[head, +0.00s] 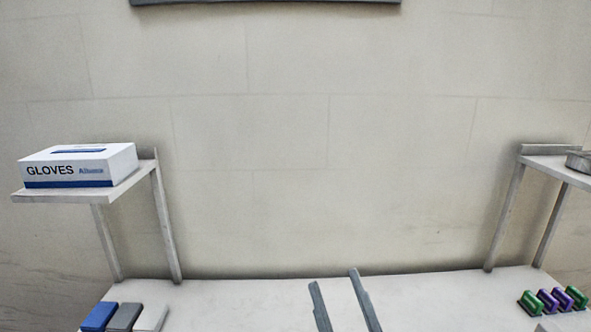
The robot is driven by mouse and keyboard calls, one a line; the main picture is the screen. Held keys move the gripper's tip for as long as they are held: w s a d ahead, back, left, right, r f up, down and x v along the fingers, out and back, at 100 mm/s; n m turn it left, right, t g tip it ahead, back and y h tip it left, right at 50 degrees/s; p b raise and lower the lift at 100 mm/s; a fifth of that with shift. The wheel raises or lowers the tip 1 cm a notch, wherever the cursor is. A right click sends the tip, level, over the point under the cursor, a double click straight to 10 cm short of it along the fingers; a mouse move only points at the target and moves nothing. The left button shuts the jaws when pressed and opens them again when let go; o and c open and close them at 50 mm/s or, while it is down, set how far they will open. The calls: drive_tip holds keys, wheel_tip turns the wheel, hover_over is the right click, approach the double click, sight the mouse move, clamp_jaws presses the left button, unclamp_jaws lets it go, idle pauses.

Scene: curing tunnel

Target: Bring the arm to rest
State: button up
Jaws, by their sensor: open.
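My gripper (334,278) shows at the bottom middle of the head view. Its two grey fingers point up and away and stand apart, with nothing between them. It is open and empty, in front of the white table (240,295). The rest of my arm is below the picture's edge and hidden. I cannot tell the gripper's height above the table.
A glove box (80,165) sits on a raised left shelf (75,195). Blue, grey and white blocks (123,316) lie below it. Several green and purple pieces (553,300) stand at right, below another shelf (555,172). The table's middle is clear before the wall (330,150).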

drive_tip(key=s+d+f+m+g+h, duration=0.4)
drive_tip(key=s+d+f+m+h, duration=0.6)
drive_tip(key=s+f+m+h, duration=0.4)
drive_tip(key=s+d+f+n+g+y, duration=0.1)
drive_tip(key=s+d+f+g, duration=0.1)
drive_tip(key=s, duration=0.8)
drive_tip(key=s+d+f+n+g+y, duration=0.1)
drive_tip(key=s+f+g+y, duration=0.1)
drive_tip(key=s, duration=0.8)
drive_tip(key=shift+s+d+f+n+g, duration=0.3)
drive_tip(key=shift+d+f+g, duration=0.1)
drive_tip(key=shift+f+g, duration=0.45)
